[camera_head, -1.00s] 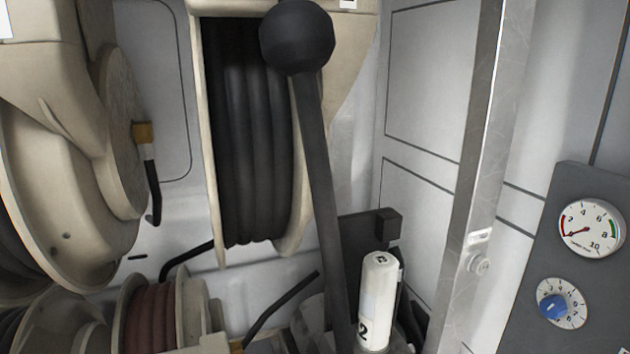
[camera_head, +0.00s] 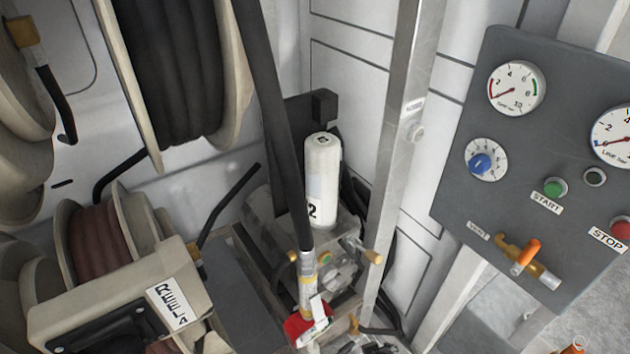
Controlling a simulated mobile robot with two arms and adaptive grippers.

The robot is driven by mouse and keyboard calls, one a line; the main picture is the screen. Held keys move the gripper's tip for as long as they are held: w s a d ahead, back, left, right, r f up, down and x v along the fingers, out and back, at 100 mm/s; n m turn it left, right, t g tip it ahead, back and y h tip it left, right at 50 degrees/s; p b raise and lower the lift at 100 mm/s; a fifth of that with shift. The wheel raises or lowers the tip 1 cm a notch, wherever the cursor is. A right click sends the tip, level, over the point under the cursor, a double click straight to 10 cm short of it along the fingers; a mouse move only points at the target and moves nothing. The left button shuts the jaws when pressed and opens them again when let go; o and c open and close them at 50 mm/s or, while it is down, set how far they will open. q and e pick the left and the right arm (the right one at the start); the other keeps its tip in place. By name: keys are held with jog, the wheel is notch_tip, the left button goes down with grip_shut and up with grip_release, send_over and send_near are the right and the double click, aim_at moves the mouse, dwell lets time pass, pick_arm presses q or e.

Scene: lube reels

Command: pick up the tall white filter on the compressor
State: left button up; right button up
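The tall white filter (camera_head: 322,182) stands upright on the compressor (camera_head: 340,236) near the middle of the head view. It is a white cylinder with a dark "2" low on its side and a small mark on its top. A dark lever or pole (camera_head: 268,110) passes just left of it. The compressor's lower part is partly hidden by the pole, fittings and a red part. Neither of my grippers shows in this view.
A grey metal post (camera_head: 395,150) rises right of the filter. A control panel (camera_head: 460,195) with gauges, buttons and an orange-handled valve (camera_head: 525,256) is at right. Hose reels (camera_head: 170,70) and a box labelled REEL (camera_head: 115,290) fill the left.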

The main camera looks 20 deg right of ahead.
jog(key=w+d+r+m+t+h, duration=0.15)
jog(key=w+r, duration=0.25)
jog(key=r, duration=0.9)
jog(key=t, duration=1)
send_near(325, 196)
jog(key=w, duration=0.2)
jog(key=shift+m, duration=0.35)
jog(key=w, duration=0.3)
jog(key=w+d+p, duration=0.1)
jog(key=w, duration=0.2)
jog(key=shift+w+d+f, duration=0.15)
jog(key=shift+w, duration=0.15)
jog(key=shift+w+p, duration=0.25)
jog(key=shift+p, duration=0.1)
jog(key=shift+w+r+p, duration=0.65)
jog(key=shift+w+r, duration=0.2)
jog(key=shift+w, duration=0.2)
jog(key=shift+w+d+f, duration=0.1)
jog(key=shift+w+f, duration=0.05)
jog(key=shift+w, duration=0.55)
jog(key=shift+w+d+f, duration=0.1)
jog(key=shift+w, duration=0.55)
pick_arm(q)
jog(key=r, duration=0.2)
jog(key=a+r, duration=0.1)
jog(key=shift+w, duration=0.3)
